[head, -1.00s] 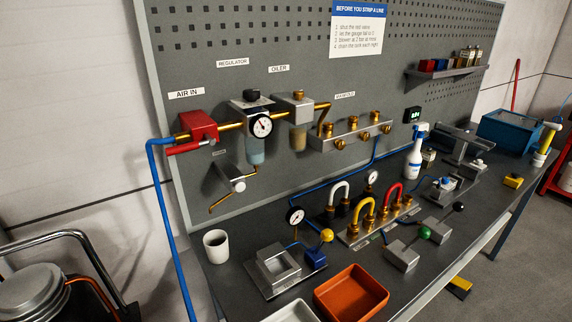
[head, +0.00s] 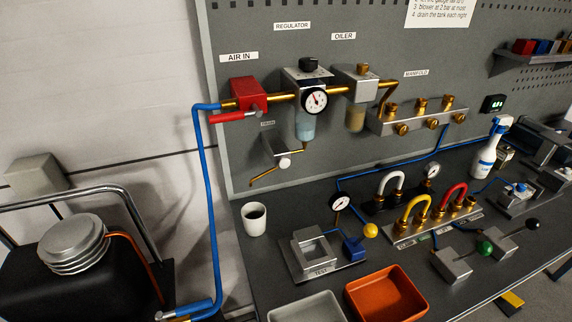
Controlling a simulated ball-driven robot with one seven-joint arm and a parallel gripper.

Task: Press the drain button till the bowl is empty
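The bowl (head: 305,128) hangs under the regulator on the pegboard and holds pale blue liquid in its lower part. A round gauge (head: 315,100) sits in front of the regulator body, just above the bowl. Left of the bowl and a little lower, a grey metal block (head: 273,149) carries a round white button (head: 284,162). A thin brass tube (head: 263,177) slopes down left from this block. The small label (head: 267,124) above it is too small to read surely. My gripper is not in view, and nothing touches the button.
A red valve (head: 245,95) and blue hose (head: 205,170) are left of the regulator. A cup (head: 254,220) with dark contents, a TEST fixture (head: 318,250), a grey tray (head: 306,308) and an orange tray (head: 388,294) stand on the bench below. A tank with a bent rail (head: 75,245) is lower left.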

